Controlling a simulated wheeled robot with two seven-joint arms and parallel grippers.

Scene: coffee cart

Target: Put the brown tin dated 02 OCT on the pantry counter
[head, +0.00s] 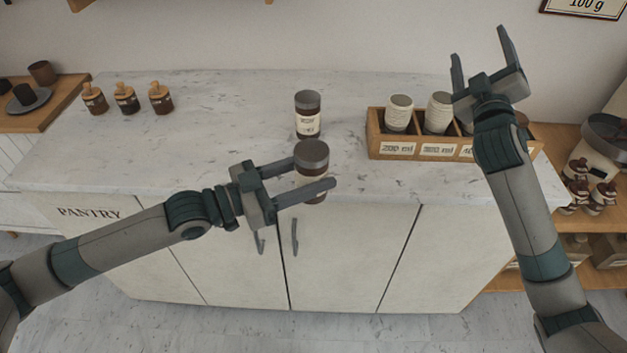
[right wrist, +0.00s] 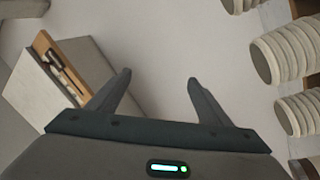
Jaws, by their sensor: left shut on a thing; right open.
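My left gripper (head: 295,178) is shut on a brown tin (head: 312,158) with a grey lid, in front of the pantry counter's (head: 220,130) front edge in the head view. The fingers hide its middle, and no date can be read on it. A second brown tin (head: 307,114) with a grey lid and a pale label stands upright on the counter just behind; its label is too small to read. My right gripper (head: 482,55) is open and empty, raised above the right end of the counter. Its open fingers also show in the right wrist view (right wrist: 158,85).
A wooden box (head: 374,141) with labelled compartments holds pale ribbed cups (head: 399,113) on the counter's right part. Three small jars with wooden tops (head: 126,99) stand at the left. The counter between them and the tins is clear. Shelves with jars (head: 590,190) stand at the right.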

